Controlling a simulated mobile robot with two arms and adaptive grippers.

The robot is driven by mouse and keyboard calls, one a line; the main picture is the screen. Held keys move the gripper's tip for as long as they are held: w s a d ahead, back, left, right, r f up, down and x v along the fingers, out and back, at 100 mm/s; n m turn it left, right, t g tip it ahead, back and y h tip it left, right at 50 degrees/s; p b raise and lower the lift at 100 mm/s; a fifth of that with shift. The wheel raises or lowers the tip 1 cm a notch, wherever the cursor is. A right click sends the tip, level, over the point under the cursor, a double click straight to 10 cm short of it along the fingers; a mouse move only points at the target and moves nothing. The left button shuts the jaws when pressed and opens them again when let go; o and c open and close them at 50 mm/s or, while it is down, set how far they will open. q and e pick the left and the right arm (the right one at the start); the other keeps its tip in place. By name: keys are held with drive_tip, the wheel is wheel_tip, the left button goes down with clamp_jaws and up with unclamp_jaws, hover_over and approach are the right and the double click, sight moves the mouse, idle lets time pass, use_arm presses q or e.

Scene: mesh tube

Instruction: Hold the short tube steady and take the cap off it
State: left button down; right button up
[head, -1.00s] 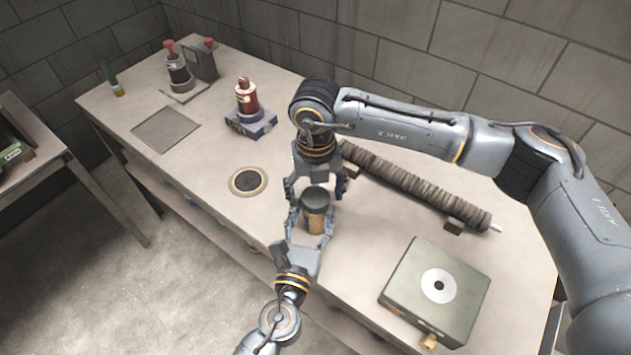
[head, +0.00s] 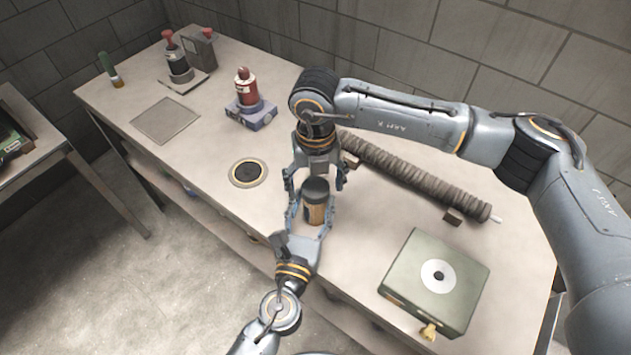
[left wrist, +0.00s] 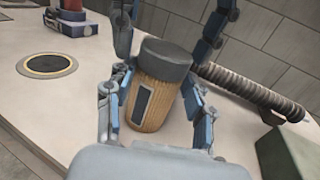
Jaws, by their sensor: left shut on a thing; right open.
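The short tube (head: 314,213) is a tan, ribbed cylinder with a dark panel on its side, standing upright near the table's front edge. Its dark grey cap (head: 316,188) sits on top. In the left wrist view the tube (left wrist: 152,104) and the cap (left wrist: 165,59) show large. My left gripper (head: 309,218) comes from the front and is shut around the tube's body, a finger on each side. My right gripper (head: 315,184) reaches in from above and behind. Its fingers are spread on either side of the cap, with gaps visible between them and the cap.
A long ribbed tube (head: 415,180) lies on supports behind, to the right. A green box (head: 435,280) with a white disc stands at the front right. A round dark-centred disc (head: 248,173) lies left of the grippers. A red bottle (head: 246,88) on a blue base stands farther back.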

drive_tip(key=shift+r, duration=2.25)
use_arm(q)
drive_tip(key=shift+c, duration=2.1)
unclamp_jaws()
